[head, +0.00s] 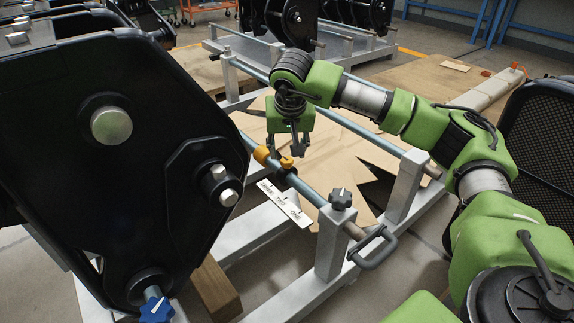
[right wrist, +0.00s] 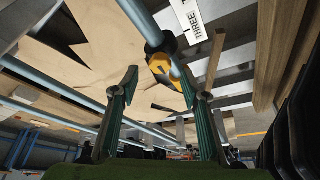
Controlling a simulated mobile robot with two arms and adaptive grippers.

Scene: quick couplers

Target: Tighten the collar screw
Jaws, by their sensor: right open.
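A pale blue rod (head: 311,193) runs along a grey frame, and a dark collar (head: 290,174) sits around it. A yellow-orange screw knob (head: 286,162) stands on the collar. An orange piece (head: 262,155) is on the rod just to its left. My right gripper (head: 287,152) points down over the knob, open and empty. In the right wrist view the knob (right wrist: 161,64) and collar (right wrist: 160,42) show just beyond the open fingertips (right wrist: 159,77), with the knob between them in the picture. I cannot tell whether a finger touches it. My left gripper is not in view.
A white label plate (head: 285,204) with lettering lies beside the rod; THREE is readable in the right wrist view. A dark knob (head: 341,198) tops the near frame post (head: 332,240). A large black coupler (head: 110,170) fills the left. Cardboard (head: 335,150) covers floor behind.

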